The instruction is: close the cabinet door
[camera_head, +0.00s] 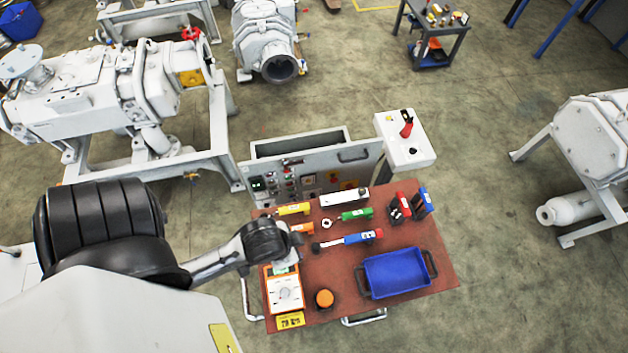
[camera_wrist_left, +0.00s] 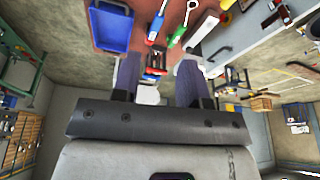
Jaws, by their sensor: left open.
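The grey cabinet (camera_head: 318,160) stands behind the tool table in the head view. Its face carries switches, coloured buttons and a dark bar handle (camera_head: 353,153); the table hides its lower part. I cannot tell which panel is the door or how far it stands open. My left arm comes in from the left and its dark wrist part (camera_head: 266,240) is over the table's left side; the fingers are not clear there. In the left wrist view my left gripper (camera_wrist_left: 158,75) is open, with a white object visible between its fingers. My right gripper is not in view.
The brown tool table (camera_head: 420,275) holds several screwdrivers and tools, a multimeter (camera_head: 286,292), an orange round object (camera_head: 324,298) and a blue tray (camera_head: 396,273). A white control box (camera_head: 405,145) with a red switch stands right of the cabinet. Open floor (camera_head: 480,200) lies right of the table.

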